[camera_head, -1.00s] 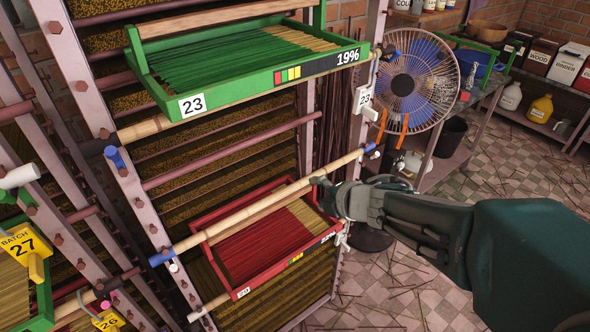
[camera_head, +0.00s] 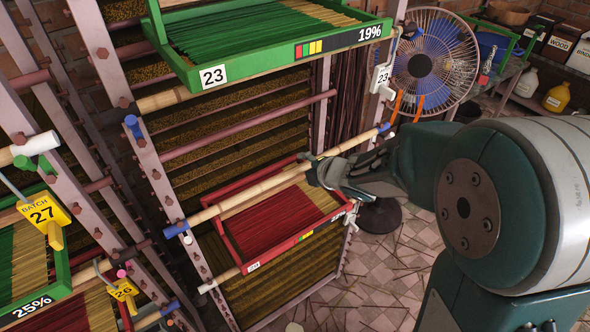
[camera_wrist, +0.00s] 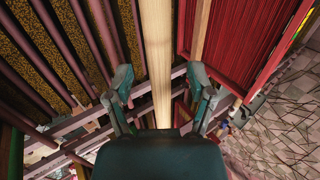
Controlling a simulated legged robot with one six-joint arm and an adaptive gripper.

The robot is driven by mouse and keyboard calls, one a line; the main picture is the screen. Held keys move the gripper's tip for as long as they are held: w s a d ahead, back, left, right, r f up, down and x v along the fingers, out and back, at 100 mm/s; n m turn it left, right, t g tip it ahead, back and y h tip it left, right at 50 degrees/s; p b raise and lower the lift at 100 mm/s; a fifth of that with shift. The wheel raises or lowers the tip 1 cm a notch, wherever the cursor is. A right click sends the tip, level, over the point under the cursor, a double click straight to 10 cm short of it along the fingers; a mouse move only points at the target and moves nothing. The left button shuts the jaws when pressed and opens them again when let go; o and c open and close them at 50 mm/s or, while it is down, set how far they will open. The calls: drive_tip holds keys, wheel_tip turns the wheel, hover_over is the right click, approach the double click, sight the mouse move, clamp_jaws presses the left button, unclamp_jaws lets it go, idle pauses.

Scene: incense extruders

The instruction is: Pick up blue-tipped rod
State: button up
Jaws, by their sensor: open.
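The blue-tipped rod (camera_head: 250,195) is a pale wooden pole with a blue cap at each end. It slants across the rack, passing over the back part of the red tray (camera_head: 262,262) in the picture. My gripper (camera_head: 318,172) is at the rod's right half. In the wrist view, the rod (camera_wrist: 157,60) runs lengthwise between the two spread fingers of my gripper (camera_wrist: 160,85). A gap shows on both sides of the rod; its near part is hidden by the gripper's body. I cannot tell the remaining depth between fingers and rod.
A green tray (camera_head: 240,72) marked 23 sits above on the rack. A rack post (camera_head: 150,165) stands left of the red tray. Batch 27 and 26 tags (camera_head: 45,215) hang at left. A blue fan (camera_head: 432,62) stands behind right. Tiled floor is open at lower right.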

drive_tip(key=shift+w+a+f, duration=0.1)
drive_tip(key=shift+a, duration=0.05)
drive_tip(key=shift+d, duration=0.25)
drive_tip(key=c, duration=0.4)
clamp_jaws()
drive_tip(key=shift+a+r, duration=0.25)
